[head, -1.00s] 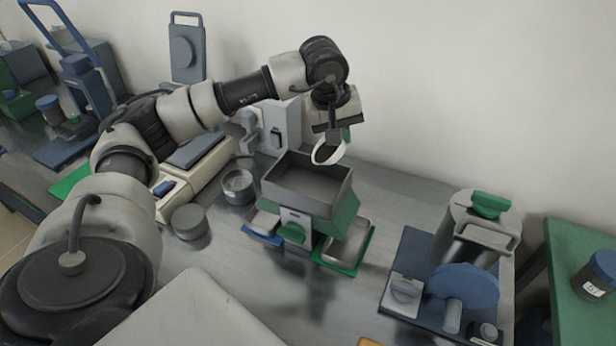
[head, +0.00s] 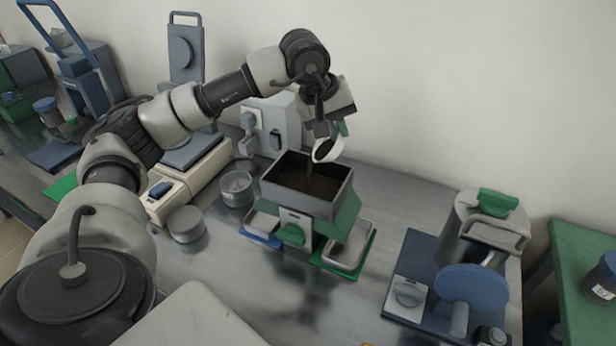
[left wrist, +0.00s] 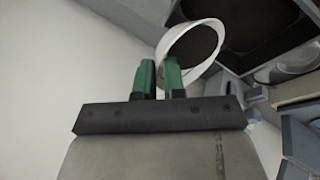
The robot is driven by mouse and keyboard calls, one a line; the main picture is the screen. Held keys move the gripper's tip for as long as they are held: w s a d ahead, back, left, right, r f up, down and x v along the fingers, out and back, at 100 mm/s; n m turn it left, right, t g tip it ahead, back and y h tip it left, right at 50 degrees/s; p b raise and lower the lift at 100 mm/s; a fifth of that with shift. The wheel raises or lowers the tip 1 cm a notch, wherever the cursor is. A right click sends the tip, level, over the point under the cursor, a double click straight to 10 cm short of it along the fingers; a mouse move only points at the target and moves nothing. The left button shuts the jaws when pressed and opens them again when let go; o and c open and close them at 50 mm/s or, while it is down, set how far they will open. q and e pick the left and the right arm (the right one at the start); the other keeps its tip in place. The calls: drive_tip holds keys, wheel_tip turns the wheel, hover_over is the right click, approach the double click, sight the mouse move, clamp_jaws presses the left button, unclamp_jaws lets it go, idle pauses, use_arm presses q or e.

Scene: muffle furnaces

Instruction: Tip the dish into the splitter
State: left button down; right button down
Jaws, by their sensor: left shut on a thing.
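My left gripper (head: 338,130) is shut on the white dish (head: 328,151) at its rim and holds it tilted above the back right part of the splitter. The dish also shows in the left wrist view (left wrist: 190,42), past the green fingertips (left wrist: 158,78). A thin dark stream falls from the dish into the splitter's open top. The splitter (head: 327,204) is a grey hopper on a green body, and dark material covers the hopper's floor. My right gripper is not in view.
Two pans, one on a blue base (head: 258,238) and one on a green base (head: 345,265), sit under the splitter. A blue-based machine (head: 425,290) stands at the right.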

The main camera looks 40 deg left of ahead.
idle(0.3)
use_arm(q)
drive_tip(key=shift+b, duration=0.4)
drive_tip(key=shift+s+a+r+t+h+b, duration=0.15)
drive_tip(key=shift+s+a+t+h+b, duration=0.2)
drive_tip(key=shift+b, duration=0.7)
drive_tip(key=shift+r+t+h, duration=0.15)
drive_tip(key=shift+t+h, duration=0.1)
